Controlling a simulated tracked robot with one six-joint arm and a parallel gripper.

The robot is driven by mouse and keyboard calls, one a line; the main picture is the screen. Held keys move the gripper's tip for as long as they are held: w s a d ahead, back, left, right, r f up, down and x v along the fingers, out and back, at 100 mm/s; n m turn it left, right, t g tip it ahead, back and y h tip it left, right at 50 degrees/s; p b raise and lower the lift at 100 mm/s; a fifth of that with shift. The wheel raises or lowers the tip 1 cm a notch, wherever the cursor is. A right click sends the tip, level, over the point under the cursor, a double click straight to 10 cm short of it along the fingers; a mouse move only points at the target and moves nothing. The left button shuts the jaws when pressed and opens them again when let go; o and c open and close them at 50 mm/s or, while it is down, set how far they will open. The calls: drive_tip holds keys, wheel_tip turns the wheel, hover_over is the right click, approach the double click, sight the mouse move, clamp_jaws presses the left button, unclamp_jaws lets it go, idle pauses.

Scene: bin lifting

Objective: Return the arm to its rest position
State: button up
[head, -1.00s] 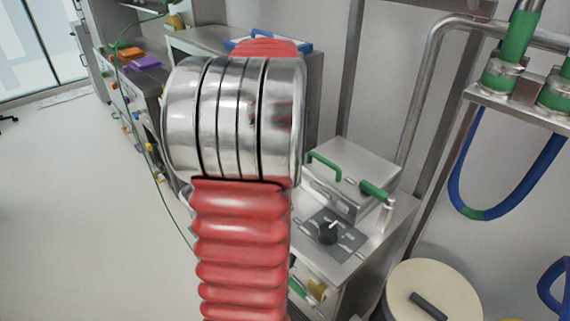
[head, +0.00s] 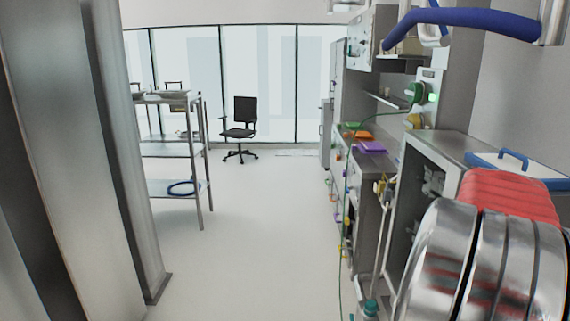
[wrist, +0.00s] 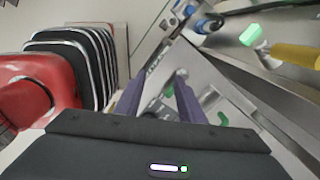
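My arm shows at the lower right of the head view, with red bellows and silver rings, and the gripper itself is out of that view. My gripper (wrist: 159,80) shows in the wrist view with two dark purple fingers spread apart. Nothing is visible between the fingers except the grey metal equipment behind them. The gripper is open and empty.
A metal cabinet (head: 418,160) with a blue-handled tray (head: 500,158) stands close by my arm. Benches with orange and purple items line the right. Metal columns (head: 75,150) stand close on the left, a shelf rack (head: 180,150) beyond. The middle floor (head: 250,230) is clear; an office chair (head: 240,125) stands far back.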

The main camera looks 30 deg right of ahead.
drive_tip(key=w+a+r+n+t, duration=0.1)
drive_tip(key=w+a+n, duration=0.45)
drive_tip(key=a, duration=0.25)
drive_tip(key=w+a+r+n+t+h, duration=0.1)
drive_tip(key=w+a+n, duration=0.3)
drive_tip(key=a+n, duration=0.25)
drive_tip(key=w+a+r+n, duration=0.1)
drive_tip(key=w+a+n, duration=0.45)
drive_tip(key=a, duration=0.25)
drive_tip(key=s+a+f+n+t+y, duration=0.1)
drive_tip(key=a+n, duration=0.9)
drive_tip(key=a, duration=0.1)
drive_tip(key=s+a+f+n+t, duration=0.1)
drive_tip(key=a+n+t, duration=0.1)
drive_tip(key=a+n, duration=0.7)
drive_tip(key=a, duration=0.3)
drive_tip(key=shift+s+f+n+y, duration=0.25)
drive_tip(key=shift+s+n+y, duration=0.1)
drive_tip(key=shift+s+y, duration=0.05)
